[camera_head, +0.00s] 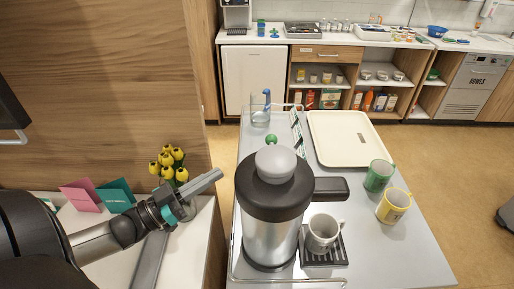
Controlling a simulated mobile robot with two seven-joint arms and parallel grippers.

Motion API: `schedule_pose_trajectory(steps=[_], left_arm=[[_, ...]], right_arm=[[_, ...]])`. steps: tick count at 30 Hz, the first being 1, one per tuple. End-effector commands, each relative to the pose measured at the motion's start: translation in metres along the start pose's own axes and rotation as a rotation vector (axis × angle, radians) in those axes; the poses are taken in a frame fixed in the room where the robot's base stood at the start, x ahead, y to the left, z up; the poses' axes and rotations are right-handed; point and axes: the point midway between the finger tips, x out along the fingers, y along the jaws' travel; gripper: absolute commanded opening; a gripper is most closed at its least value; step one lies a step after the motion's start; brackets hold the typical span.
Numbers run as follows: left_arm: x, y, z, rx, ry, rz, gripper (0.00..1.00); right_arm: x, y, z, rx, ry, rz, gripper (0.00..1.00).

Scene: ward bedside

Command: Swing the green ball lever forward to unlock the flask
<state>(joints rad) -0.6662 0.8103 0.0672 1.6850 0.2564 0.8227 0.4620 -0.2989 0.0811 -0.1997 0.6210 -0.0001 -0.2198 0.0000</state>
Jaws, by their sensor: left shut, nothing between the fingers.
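The flask (270,232) is a large silver cylinder with a black collar and a grey domed top (276,162). It stands upright on the grey table, with a black handle or spout pointing right. The green ball (271,140) of the lever shows just beyond the dome; its stem is mostly hidden. My left gripper (218,174) is shut and empty, left of the flask and apart from it, its fingers pointing right and away. My right gripper is not in view.
A cream tray (322,151) lies behind. Yellow tulips (168,160) and cards (82,194) are near my left arm.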

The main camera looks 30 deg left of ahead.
Motion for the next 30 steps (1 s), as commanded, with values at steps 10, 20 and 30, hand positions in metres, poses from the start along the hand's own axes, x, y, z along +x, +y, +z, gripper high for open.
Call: schedule_pose_trajectory(steps=[10, 20, 30], left_arm=[[0.056, 0.0, -0.002, 0.002, 0.004, 0.0, 0.0], [0.101, 0.0, -0.001, 0.001, 0.001, 0.0, 0.0], [0.121, 0.001, 0.0, 0.0, -0.002, 0.0, 0.0]], right_arm=[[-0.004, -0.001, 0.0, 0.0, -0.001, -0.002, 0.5], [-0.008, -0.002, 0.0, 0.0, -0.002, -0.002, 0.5], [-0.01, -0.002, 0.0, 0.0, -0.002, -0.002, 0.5]])
